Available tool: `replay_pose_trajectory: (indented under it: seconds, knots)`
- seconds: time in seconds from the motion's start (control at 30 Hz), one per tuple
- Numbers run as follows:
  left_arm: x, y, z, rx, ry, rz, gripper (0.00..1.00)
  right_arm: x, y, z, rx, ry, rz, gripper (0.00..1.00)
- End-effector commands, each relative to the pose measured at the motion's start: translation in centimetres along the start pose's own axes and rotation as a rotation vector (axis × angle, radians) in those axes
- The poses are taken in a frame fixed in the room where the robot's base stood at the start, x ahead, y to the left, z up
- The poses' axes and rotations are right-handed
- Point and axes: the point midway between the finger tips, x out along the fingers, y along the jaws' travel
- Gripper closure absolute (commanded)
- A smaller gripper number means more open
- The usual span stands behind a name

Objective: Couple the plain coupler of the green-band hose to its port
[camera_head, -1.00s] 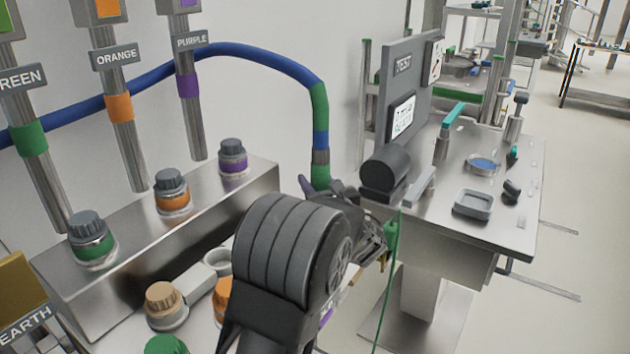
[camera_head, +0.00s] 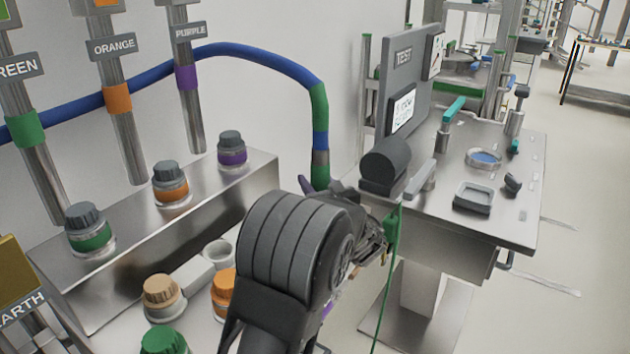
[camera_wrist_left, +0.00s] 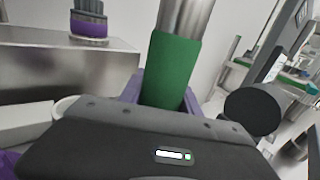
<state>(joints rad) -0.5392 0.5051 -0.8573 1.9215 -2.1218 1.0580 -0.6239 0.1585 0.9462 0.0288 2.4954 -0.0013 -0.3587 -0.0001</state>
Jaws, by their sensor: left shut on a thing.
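The blue hose (camera_head: 250,58) arches across from the left and bends down at its right end. A green band (camera_head: 319,105) is near that end. Below it are a grey metal section (camera_head: 320,158) and a green end piece (camera_head: 320,177). My left gripper (camera_head: 322,190) is around this lower end, partly hidden by my arm. In the left wrist view the purple fingers (camera_wrist_left: 165,92) are shut on the green end piece (camera_wrist_left: 172,68), with metal above it. The hose's lower tip is hidden. A green-banded capped fitting (camera_head: 90,232) stands on the metal ledge. My right gripper is not seen.
Orange-banded (camera_head: 171,186) and purple-banded (camera_head: 232,150) capped fittings share the ledge (camera_head: 150,240). Labelled pipes rise behind. Loose orange (camera_head: 222,298), tan (camera_head: 163,298) and green (camera_head: 163,341) caps are in front. A green cord (camera_head: 390,270) hangs right of my arm. A test bench (camera_head: 460,215) stands at right.

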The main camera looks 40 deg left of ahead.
Motion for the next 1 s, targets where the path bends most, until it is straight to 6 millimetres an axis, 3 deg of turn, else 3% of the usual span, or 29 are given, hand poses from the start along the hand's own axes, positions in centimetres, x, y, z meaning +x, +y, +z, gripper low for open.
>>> replay_pose_trajectory:
  seconds: [1.0]
  knots:
    - [0.0,0.0,-1.3,0.000,-0.002,0.001,1.00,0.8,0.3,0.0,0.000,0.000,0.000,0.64]
